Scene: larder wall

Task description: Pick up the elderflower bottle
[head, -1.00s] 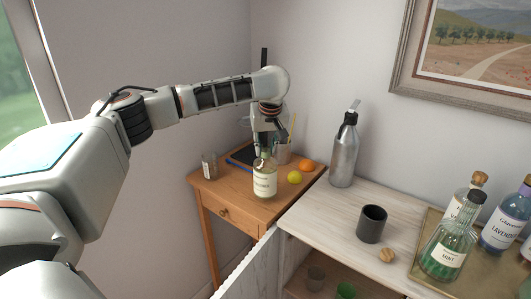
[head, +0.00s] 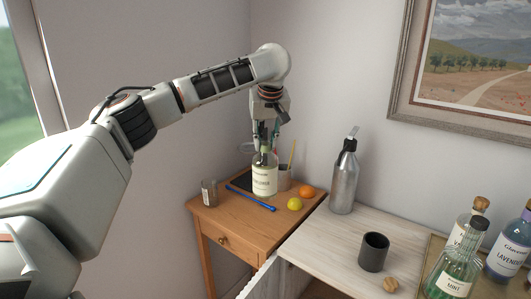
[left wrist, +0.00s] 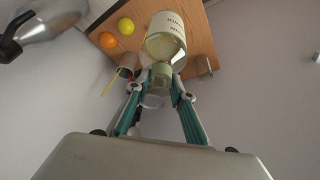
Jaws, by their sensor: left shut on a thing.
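The elderflower bottle (head: 265,180) is clear with a pale, lettered label. In the head view it hangs upright above the small wooden table (head: 236,215). My left gripper (head: 263,147) comes down from above and is shut on its neck. In the left wrist view, my left gripper's teal fingers (left wrist: 162,82) close around the neck, and the bottle's label (left wrist: 166,22) points away from the camera. My right gripper is in neither view.
On the wooden table are a grey tin (head: 209,193), a blue pen (head: 250,198), a lemon (head: 294,204), an orange (head: 307,191) and a pencil pot (head: 284,181).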

